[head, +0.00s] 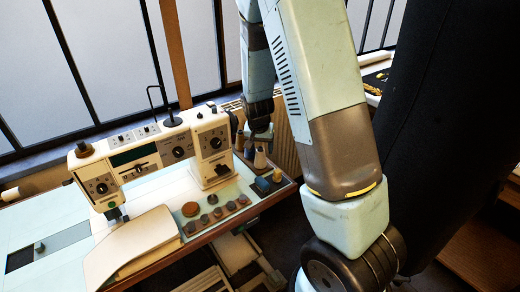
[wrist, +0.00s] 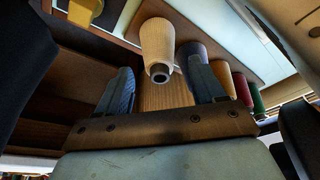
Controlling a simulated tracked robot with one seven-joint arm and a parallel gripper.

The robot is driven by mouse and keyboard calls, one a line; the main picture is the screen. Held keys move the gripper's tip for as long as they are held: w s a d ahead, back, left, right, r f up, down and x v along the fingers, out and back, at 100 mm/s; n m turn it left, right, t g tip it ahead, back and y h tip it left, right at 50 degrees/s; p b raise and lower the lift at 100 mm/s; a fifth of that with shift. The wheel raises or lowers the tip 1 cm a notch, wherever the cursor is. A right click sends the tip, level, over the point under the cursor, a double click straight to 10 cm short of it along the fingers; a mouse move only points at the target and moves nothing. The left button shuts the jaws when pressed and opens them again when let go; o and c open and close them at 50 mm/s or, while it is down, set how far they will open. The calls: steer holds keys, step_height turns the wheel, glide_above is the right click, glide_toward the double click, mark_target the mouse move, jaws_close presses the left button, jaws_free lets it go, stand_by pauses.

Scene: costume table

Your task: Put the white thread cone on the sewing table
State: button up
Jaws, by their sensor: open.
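The white thread cone (wrist: 157,40) looks cream in the wrist view, its narrow end with a dark hole toward the camera. My gripper (wrist: 162,76) is open, with one blue-grey finger on each side of the cone's line. The fingers appear apart from it; how deep the cone sits between them I cannot tell. In the head view my gripper (head: 260,132) hangs over the cones at the right end of the sewing table (head: 52,212). A pale cone (head: 260,158) shows just under it, probably the same one.
A dark blue cone (wrist: 190,50) stands close by the right finger, with tan, red (wrist: 242,88) and green (wrist: 257,98) cones beyond. A yellow object (wrist: 28,42) is at left. The sewing machine (head: 150,158) and several round spools (head: 190,209) occupy the table; its left front is clearer.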

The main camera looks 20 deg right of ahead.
steer(key=v, duration=1.2)
steer(key=shift+s+r, duration=0.15)
steer(key=shift+r, duration=0.1)
steer(key=s+r+n+t, duration=0.1)
steer(key=s+r+n, duration=0.1)
steer(key=s+r, duration=0.7)
steer(key=s+d+r+n+t+y, duration=0.1)
steer(key=s+r+n+t, duration=0.1)
steer(key=s+r, duration=0.7)
steer(key=s+n, duration=0.1)
steer(key=s, duration=0.6)
steer(key=shift+r, duration=0.35)
